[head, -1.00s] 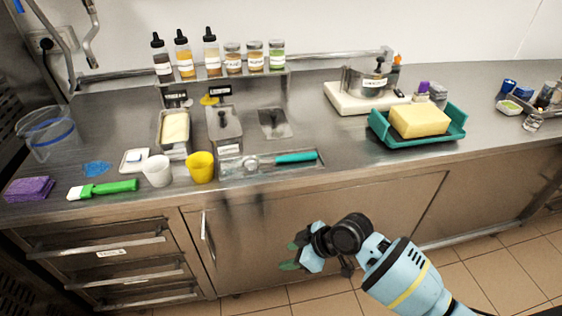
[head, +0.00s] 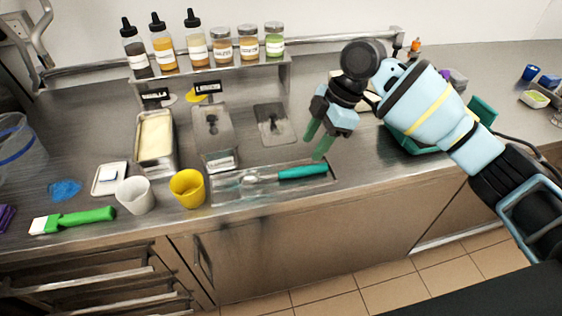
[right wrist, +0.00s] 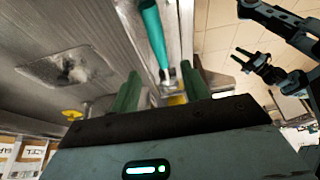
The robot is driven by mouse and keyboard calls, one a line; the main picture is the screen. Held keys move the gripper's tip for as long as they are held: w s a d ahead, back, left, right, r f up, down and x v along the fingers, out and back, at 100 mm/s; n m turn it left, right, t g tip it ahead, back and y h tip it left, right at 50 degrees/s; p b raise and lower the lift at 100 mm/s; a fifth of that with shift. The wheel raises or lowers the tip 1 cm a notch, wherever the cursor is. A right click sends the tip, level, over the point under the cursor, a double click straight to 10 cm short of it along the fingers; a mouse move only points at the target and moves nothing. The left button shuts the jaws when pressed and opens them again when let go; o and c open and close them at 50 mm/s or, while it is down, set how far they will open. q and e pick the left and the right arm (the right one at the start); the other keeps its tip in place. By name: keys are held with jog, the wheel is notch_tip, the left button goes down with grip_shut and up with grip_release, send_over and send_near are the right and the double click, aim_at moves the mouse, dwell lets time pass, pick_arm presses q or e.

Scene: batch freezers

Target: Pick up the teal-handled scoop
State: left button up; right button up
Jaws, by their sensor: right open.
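The teal-handled scoop (head: 300,172) lies in a shallow metal tray (head: 225,197) near the counter's front edge, its metal head to the left and its teal handle to the right. My right gripper (head: 316,140) is open and empty above the handle, apart from it. In the right wrist view the teal handle (right wrist: 153,30) shows beyond and between the two green fingers (right wrist: 160,90). My left gripper (right wrist: 243,57) shows in the right wrist view at upper right, its fingers apart and empty. It is not in the head view.
A yellow cup (head: 187,189) and a white cup (head: 136,195) stand left of the tray. A rack of bottles and jars (head: 215,72) stands behind. A teal tray (head: 482,112) is partly hidden by my right arm at right.

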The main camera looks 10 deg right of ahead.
aim_at(301, 168)
jog(key=shift+s+a+f, duration=0.1)
jog(key=shift+s+f, duration=0.1)
jog(key=shift+s, duration=0.05)
jog(key=shift+x, duration=0.9)
jog(key=shift+w+a+f, duration=0.1)
jog(key=shift+f, duration=0.3)
pick_arm(q)
jog(key=shift+s+f, duration=0.25)
jog(key=shift+s, duration=0.5)
pick_arm(e)
jog(key=shift+x, duration=2.45)
jog(key=shift+w+f, duration=0.15)
grip_shut()
